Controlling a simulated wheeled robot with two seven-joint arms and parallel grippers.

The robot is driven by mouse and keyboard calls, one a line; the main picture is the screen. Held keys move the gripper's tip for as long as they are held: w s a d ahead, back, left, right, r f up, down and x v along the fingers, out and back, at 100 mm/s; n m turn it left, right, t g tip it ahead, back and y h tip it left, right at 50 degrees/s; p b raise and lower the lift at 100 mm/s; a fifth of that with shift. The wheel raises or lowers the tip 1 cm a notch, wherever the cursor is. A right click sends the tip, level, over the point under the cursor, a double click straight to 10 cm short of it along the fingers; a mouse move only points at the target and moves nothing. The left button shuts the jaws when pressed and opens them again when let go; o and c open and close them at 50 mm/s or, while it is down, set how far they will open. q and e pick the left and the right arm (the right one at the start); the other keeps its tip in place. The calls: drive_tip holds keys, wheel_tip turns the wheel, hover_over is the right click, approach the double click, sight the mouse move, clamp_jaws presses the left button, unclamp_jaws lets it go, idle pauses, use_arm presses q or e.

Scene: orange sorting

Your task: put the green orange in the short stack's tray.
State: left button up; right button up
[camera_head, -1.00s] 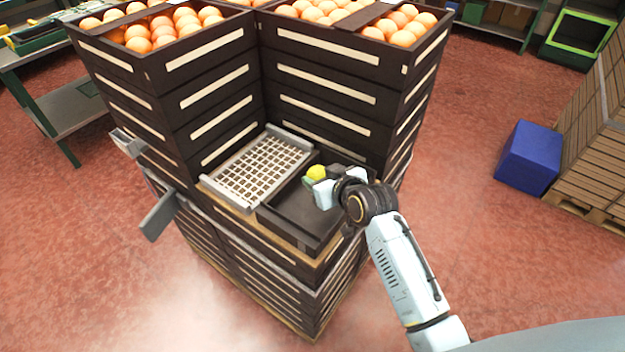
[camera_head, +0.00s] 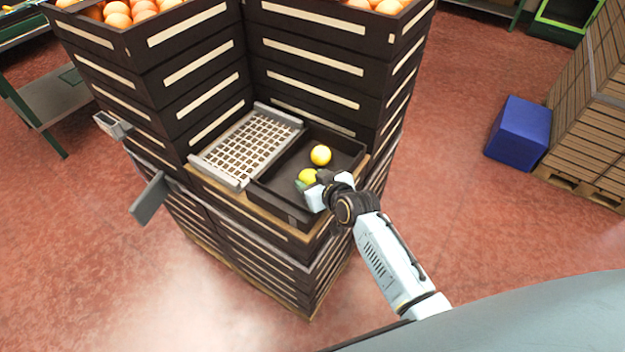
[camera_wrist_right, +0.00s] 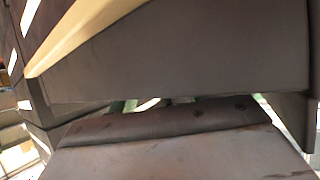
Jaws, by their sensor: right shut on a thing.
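The green orange (camera_head: 306,175), which looks yellow-green, is at the fingertips of my right gripper (camera_head: 322,185). The gripper is shut on it and partly covers it. They are over the near part of the open dark tray (camera_head: 278,190) on the short stack; I cannot tell whether the fruit touches the tray floor. A yellow-orange fruit (camera_head: 320,155) lies farther back in this tray. In the right wrist view, dark surfaces fill most of the picture and the fruit cannot be made out. My left gripper is not in view.
A pale lattice rack (camera_head: 248,148) lies left of the tray. Tall dark crate stacks (camera_head: 190,75) with oranges on top rise behind and to the left. Grey brackets (camera_head: 150,198) stick out at the left. A blue box (camera_head: 517,130) stands on the floor at right.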

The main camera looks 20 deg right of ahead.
drive_tip(key=shift+f, duration=0.2)
drive_tip(key=o, duration=1)
drive_tip(key=shift+s+r, duration=0.15)
drive_tip(key=shift+r, duration=0.15)
drive_tip(key=p+v, duration=0.2)
drive_tip(key=v, duration=0.9)
drive_tip(key=shift+s+r, duration=0.1)
drive_tip(key=shift+s, duration=0.25)
